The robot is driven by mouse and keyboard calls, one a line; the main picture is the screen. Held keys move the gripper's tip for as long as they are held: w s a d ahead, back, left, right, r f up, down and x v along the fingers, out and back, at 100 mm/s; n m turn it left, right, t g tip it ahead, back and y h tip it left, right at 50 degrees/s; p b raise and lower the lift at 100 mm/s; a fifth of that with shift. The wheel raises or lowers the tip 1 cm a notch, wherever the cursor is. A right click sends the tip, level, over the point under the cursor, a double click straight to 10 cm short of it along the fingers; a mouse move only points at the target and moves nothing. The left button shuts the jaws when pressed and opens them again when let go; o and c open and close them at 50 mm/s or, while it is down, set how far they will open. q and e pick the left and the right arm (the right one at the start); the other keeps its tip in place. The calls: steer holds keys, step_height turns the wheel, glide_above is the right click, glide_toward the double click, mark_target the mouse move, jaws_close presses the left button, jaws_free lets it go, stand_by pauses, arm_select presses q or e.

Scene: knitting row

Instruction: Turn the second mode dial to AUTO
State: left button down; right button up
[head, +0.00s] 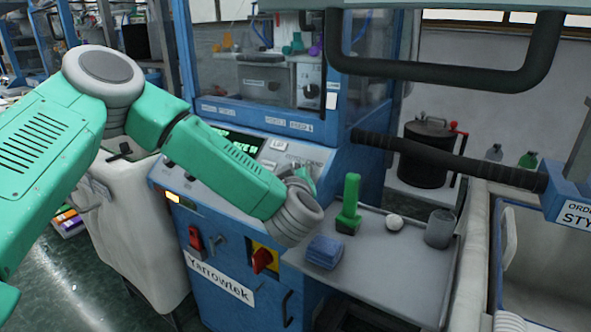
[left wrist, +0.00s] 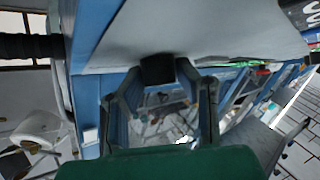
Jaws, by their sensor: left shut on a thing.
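My left arm reaches in from the left to the blue machine (head: 235,280) marked "Yarrowtek". My left gripper (head: 302,182) is mostly hidden behind its own grey wrist, close to the right part of the sloping control panel (head: 222,136). In the left wrist view, the fingers of my left gripper (left wrist: 160,82) close on a dark knob-like block (left wrist: 157,68) below a pale grey surface. I take this block for a mode dial, but cannot tell which one. Its marking and the AUTO mark cannot be read. My right gripper is not in view.
A red knob on a yellow plate (head: 262,260) and a red switch (head: 195,238) are on the machine's front. The grey side tray (head: 385,265) holds a green-handled tool (head: 349,205), blue cloth (head: 325,251), white ball (head: 394,222) and grey cup (head: 440,228). A dark bar (head: 450,160) crosses at right.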

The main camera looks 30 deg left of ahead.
arm_select(q)
steer(key=shift+w+a+r, duration=0.1)
steer(key=shift+r, duration=0.15)
steer(key=c, duration=1.2)
jaws_free()
steer(key=shift+f, duration=0.15)
step_height(320, 180, up, 10)
steer(key=shift+a+f, duration=0.1)
